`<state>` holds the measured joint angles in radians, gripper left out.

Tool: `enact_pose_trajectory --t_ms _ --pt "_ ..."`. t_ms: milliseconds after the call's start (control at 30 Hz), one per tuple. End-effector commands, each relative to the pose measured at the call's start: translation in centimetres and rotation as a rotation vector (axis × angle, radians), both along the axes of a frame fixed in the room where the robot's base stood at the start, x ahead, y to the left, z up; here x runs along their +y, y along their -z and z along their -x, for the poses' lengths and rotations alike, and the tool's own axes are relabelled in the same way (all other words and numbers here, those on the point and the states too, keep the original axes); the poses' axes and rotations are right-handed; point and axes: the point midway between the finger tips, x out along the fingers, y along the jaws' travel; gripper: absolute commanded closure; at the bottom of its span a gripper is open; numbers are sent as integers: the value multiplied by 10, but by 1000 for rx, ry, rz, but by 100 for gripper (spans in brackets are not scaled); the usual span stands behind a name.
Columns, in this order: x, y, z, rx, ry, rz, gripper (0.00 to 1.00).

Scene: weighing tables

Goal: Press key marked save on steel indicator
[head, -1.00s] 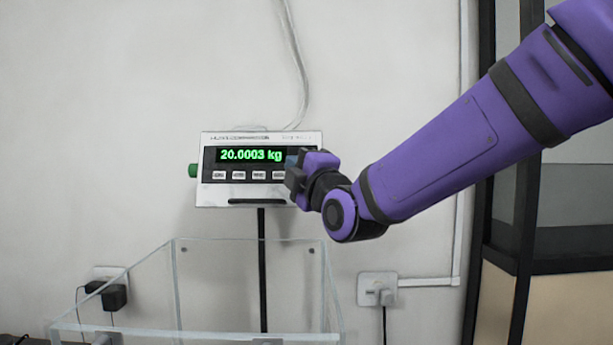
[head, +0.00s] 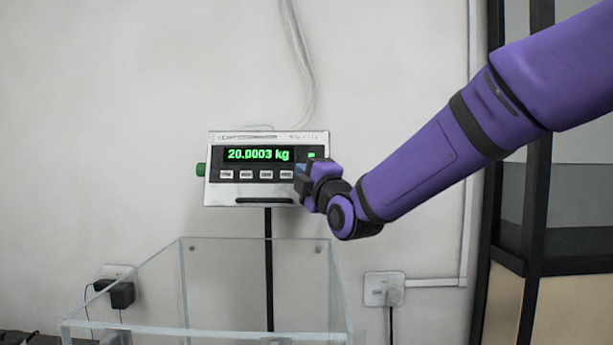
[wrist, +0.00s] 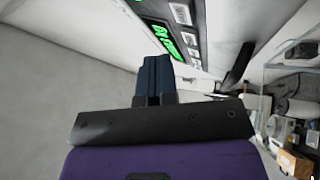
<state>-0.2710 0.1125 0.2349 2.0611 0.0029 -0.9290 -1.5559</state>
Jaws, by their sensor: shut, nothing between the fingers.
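The steel indicator (head: 226,194) is on a black post in the head view, its green display (head: 258,155) reading 20.0003 kg. A row of pale keys (head: 246,175) runs below the display; their labels are too small to read. My gripper (head: 301,177) is shut and empty at the right end of the key row, covering part of the indicator's right side. I cannot tell whether it touches a key. In the wrist view the closed fingers (wrist: 153,75) point toward the indicator's face (wrist: 215,25), which appears sideways with its display (wrist: 166,41) and some keys (wrist: 181,13).
A clear open-topped box (head: 184,285) stands below and in front of the indicator. A wall socket (head: 384,289) is at the lower right and a black plug (head: 121,293) at the lower left. A dark-framed cabinet (head: 533,215) stands on the right.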

Motion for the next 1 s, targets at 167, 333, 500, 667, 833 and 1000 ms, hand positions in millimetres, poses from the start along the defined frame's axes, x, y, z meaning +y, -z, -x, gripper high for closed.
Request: enact_pose_trajectory --t_ms 167,333,500,667,833,1000 --pt "0 4 -13 0 1 0 100" --pt "-1 5 -18 0 0 0 100" --pt "-1 5 -18 0 0 0 100" --pt "-1 5 -18 0 0 0 100" --pt "-1 5 -18 0 0 0 100" --pt "-1 5 -18 0 0 0 100"
